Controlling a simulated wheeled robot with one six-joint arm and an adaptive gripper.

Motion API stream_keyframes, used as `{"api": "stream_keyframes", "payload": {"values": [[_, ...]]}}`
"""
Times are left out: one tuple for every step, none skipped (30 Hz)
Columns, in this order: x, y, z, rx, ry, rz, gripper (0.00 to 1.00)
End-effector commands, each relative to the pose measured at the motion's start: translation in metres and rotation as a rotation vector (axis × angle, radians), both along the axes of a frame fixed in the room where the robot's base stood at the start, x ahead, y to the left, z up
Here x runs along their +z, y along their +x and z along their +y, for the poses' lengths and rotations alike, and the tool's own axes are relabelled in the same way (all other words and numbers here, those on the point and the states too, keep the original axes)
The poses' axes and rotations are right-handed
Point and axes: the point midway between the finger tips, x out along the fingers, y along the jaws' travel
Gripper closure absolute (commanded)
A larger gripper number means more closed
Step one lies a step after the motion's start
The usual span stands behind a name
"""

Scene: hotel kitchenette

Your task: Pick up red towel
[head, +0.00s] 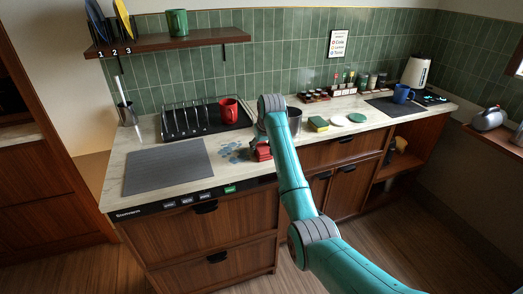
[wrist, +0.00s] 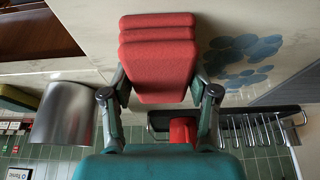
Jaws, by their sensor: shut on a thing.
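The red towel (wrist: 158,65) is a folded, layered bundle. In the wrist view it sits between the two fingers of my gripper (wrist: 160,92), which is shut on it. In the head view the red towel (head: 263,151) shows as a small red patch at the front edge of the counter, partly hidden by my arm. My gripper (head: 262,142) is mostly hidden there behind my teal arm. I cannot tell whether the towel touches the counter.
A blue patterned patch (head: 233,152) lies left of the towel. A dish rack (head: 190,120) with a red mug (head: 228,110) stands behind it. A metal pot (head: 294,120) and a sponge (head: 318,124) stand to the right. A grey mat (head: 165,166) covers the left counter.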

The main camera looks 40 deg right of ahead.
Motion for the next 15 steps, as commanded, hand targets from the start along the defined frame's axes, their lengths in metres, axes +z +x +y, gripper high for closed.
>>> {"api": "stream_keyframes", "payload": {"values": [[-0.001, 0.000, 0.000, 0.000, 0.000, 0.001, 0.75], [-0.001, 0.000, 0.000, 0.000, 0.000, 0.001, 0.75], [0.000, 0.000, 0.000, 0.000, 0.000, 0.001, 0.75], [0.000, 0.000, 0.000, 0.000, 0.000, 0.001, 0.75], [0.002, 0.000, 0.000, 0.000, 0.000, 0.001, 0.75], [0.004, 0.000, 0.000, 0.000, 0.000, 0.000, 0.75], [0.007, 0.000, 0.000, 0.000, 0.000, -0.001, 0.75], [0.011, 0.000, 0.000, 0.000, -0.001, -0.002, 0.75], [0.017, 0.001, 0.000, 0.000, -0.001, -0.003, 0.75], [0.023, 0.001, 0.000, 0.000, -0.001, -0.003, 0.75], [0.028, 0.001, 0.000, 0.000, -0.001, -0.003, 0.75], [0.036, 0.001, 0.000, 0.000, -0.001, -0.004, 0.75], [0.042, 0.001, 0.000, 0.000, -0.001, -0.003, 0.75], [0.048, 0.001, 0.000, 0.000, -0.001, -0.003, 0.75], [0.056, 0.001, 0.000, 0.000, -0.001, -0.004, 0.75]]}}
